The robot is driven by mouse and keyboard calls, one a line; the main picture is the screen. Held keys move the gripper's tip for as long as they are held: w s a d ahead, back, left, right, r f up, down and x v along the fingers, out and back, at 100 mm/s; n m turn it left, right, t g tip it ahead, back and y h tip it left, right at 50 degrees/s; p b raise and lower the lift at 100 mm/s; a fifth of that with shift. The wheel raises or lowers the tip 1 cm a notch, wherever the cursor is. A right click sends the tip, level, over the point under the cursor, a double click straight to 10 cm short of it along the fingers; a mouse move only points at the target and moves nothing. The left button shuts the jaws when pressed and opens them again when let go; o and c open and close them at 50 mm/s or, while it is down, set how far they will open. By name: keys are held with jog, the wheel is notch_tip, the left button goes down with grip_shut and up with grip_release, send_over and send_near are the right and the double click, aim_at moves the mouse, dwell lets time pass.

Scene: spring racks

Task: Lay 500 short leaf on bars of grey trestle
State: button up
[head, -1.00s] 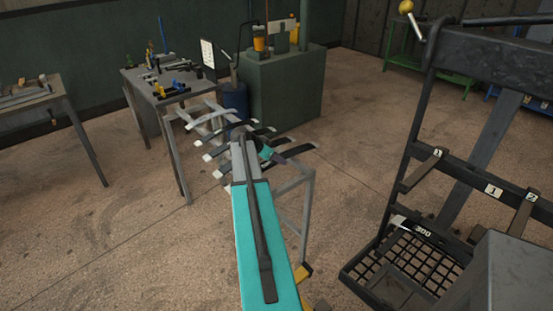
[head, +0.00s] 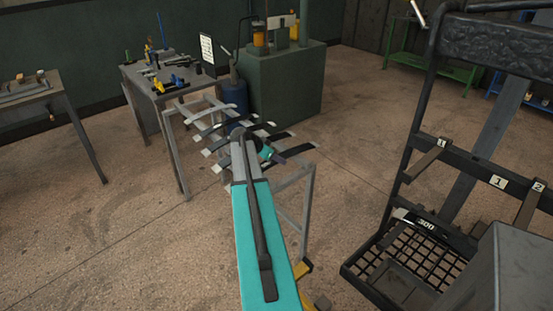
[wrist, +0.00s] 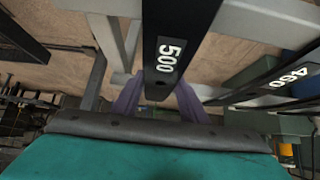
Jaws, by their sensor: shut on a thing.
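The 500 leaf (wrist: 172,40) is a dark flat bar with a white 500 label, between the purple fingers of my gripper (wrist: 158,100) in the wrist view. My gripper is shut on it. The grey trestle (head: 307,205) stands ahead in the head view, with several dark, pale-ended leaves across its top. Its pale grey bars (wrist: 250,22) pass close by the held leaf in the wrist view; I cannot tell whether the leaf touches them.
A leaf labelled 460 (wrist: 285,75) lies to the right in the wrist view. A black rack (head: 470,160) with a mesh basket holding a 300 leaf (head: 425,222) stands on the right. A tool table (head: 150,72) and a green cabinet (head: 285,90) are behind the trestle.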

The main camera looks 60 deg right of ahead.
jog(key=o, duration=1.4)
jog(key=shift+r, duration=0.15)
jog(key=shift+f, duration=0.2)
jog(key=b+v, duration=0.3)
jog(key=v, duration=1.1)
jog(key=shift+d+r, duration=0.1)
jog(key=shift+d, duration=0.05)
